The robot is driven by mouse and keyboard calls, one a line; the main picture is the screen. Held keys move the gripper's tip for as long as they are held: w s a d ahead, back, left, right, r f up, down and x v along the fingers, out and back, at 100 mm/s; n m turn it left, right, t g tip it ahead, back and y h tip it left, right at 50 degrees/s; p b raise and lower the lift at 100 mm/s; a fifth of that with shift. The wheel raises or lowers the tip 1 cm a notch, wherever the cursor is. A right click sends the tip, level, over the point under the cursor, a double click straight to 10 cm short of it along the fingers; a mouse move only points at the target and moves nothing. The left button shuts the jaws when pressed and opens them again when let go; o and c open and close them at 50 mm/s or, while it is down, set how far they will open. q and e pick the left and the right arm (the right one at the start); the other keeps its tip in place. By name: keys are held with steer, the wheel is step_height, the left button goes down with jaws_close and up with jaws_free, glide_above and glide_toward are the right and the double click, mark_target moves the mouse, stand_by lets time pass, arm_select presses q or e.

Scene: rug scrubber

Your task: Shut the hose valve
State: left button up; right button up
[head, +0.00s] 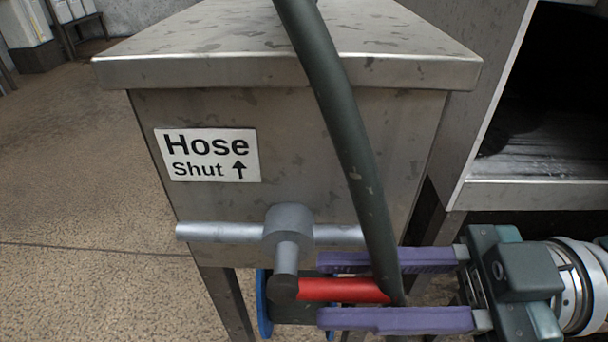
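The hose valve (289,232) is a grey metal pipe fitting on the front of a steel cabinet. Its red lever (342,290) points right from a dark pivot below the pipe. My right gripper (322,296) comes in from the right. Its two purple fingers lie above and below the lever, with narrow gaps showing, so it looks open around the lever rather than clamped. A label (208,155) reads "Hose Shut" with an up arrow. My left gripper is not in view.
The dark green hose (340,120) runs down from the top across the cabinet (290,70) front. A blue rounded part (264,304) shows behind the valve. A steel unit with a dark opening (540,100) stands at right. The floor at left is clear.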

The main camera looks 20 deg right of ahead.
steer(key=shift+a, duration=0.15)
jaws_close()
stand_by(1.4)
